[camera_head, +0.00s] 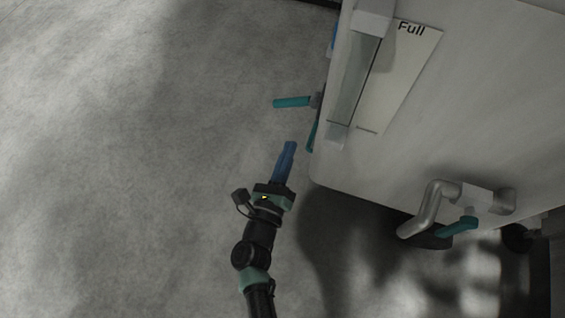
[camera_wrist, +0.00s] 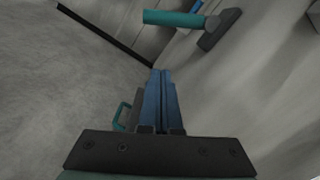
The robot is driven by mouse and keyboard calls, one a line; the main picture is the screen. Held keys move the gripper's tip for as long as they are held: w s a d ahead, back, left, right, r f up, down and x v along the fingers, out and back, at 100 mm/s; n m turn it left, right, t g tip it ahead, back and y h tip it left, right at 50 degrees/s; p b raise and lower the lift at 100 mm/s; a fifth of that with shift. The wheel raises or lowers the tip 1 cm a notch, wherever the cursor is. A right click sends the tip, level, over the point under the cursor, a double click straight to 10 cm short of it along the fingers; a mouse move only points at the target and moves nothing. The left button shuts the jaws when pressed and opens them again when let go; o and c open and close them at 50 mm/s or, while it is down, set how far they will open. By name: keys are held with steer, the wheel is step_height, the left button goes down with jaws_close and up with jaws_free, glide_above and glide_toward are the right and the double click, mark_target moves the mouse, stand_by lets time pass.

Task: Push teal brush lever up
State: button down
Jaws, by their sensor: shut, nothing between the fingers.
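A teal lever (camera_head: 292,102) sticks out leftward from the left side of the white machine. In the wrist view the teal lever (camera_wrist: 172,18) lies near the top, joined to a dark grey mount. My gripper (camera_head: 290,146) has blue fingers shut together and empty. In the head view its tips are a little below the lever, apart from it. In the wrist view my gripper (camera_wrist: 161,74) also points toward the lever, with a visible gap. A second teal lever (camera_head: 459,228) sits by a grey pipe at the lower right. I cannot tell which one is the brush lever.
The white machine (camera_head: 470,110) fills the right, with a sight gauge (camera_head: 357,80) marked "Full". The grey bent pipe (camera_head: 428,210) juts from its lower side. A teal handle (camera_wrist: 121,115) shows left of my fingers. Grey floor (camera_head: 120,150) on the left is clear.

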mark_target(292, 102)
steer(key=w+r, duration=0.3)
steer(key=w, duration=0.3)
steer(key=shift+r, duration=0.3)
